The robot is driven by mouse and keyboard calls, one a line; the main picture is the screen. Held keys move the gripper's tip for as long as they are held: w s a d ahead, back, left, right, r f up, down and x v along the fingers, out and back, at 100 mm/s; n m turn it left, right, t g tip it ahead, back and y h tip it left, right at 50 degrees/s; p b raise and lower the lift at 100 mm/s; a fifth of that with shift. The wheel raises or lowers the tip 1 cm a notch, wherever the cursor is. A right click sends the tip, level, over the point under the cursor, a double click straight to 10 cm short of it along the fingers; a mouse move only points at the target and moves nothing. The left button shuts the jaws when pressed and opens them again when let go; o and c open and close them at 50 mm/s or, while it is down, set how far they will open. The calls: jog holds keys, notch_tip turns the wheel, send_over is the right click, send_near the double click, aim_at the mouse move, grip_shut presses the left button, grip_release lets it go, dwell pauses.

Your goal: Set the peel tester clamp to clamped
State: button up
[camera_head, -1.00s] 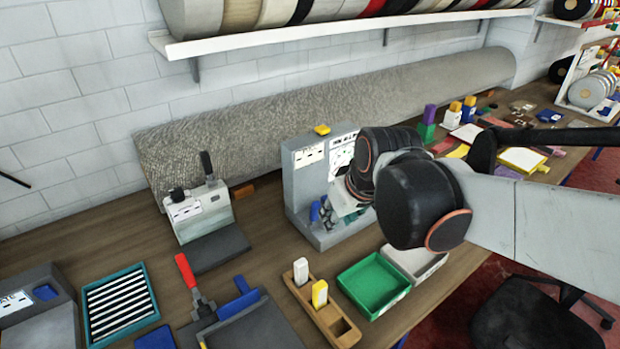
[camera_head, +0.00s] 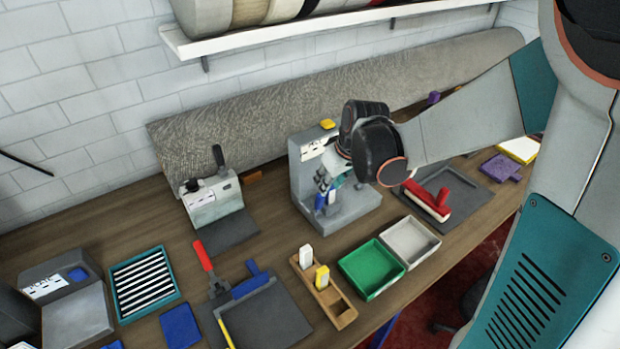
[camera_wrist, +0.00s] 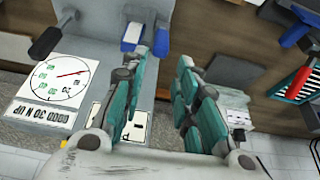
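The peel tester (camera_head: 348,207) is a grey upright stand on a grey base, with white labels and a yellow cap on top. Its round dial (camera_wrist: 62,80) shows at left in the wrist view. Blue clamp parts (camera_head: 322,197) sit low on its front.
A grey press with a black handle (camera_head: 213,196) stands to the left. A green tray (camera_head: 371,268), a grey tray (camera_head: 410,240) and a wooden holder (camera_head: 335,304) lie in front. A rolled rug (camera_head: 250,118) lies behind. A red-handled tool (camera_head: 427,200) lies right.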

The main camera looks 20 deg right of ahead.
aim_at(319, 204)
jog(key=b+x, duration=0.1)
jog(key=x, duration=0.7)
jog(key=shift+w+f+b, duration=0.1)
jog(key=shift+f+b, duration=0.25)
grip_shut()
